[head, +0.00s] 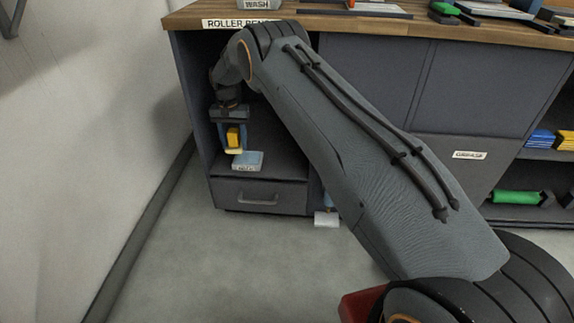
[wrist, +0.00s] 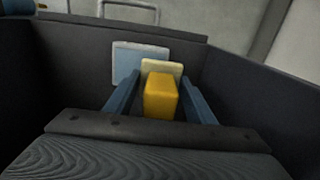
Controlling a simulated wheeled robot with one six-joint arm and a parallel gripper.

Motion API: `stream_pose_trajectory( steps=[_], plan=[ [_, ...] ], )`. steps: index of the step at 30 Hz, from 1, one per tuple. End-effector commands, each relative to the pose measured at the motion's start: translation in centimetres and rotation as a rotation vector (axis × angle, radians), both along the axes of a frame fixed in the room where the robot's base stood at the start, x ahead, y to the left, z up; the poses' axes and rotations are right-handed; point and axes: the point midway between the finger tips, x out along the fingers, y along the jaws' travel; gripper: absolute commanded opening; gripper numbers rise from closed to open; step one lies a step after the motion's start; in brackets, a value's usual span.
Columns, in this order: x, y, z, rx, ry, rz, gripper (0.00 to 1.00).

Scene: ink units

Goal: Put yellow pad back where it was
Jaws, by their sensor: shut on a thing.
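My gripper (head: 233,146) is inside the open bay at the left end of the bench, pointing down. Its blue fingers are shut on the yellow pad (head: 233,136), with a cream part at the pad's far end. In the wrist view, the yellow pad (wrist: 160,97) sits between the fingers of my gripper (wrist: 161,88), and the cream part shows beyond it. A pale blue block or tray (head: 247,160) with a white label stands on the bay floor, just below and right of the pad. It also shows behind the pad in the wrist view (wrist: 127,58). I cannot tell whether pad and block touch.
The bay has dark side walls (head: 195,95), and a drawer with a handle (head: 258,199) lies below its floor. My arm hides the bay's right part. A bench top (head: 345,24) overhangs it. Shelves at right hold blue, yellow and green items (head: 516,197).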

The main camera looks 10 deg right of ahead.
Motion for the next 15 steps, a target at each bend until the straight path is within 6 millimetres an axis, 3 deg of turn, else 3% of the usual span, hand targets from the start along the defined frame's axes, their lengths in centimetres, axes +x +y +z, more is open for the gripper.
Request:
stream_pose_trajectory(
  steps=[4,15],
  plan=[
    [-0.2,-2.2,0.1,0.0,0.0,-0.013,0.29],
    [-3.0,-11.1,0.0,0.0,0.0,-0.016,0.29]
  ],
)
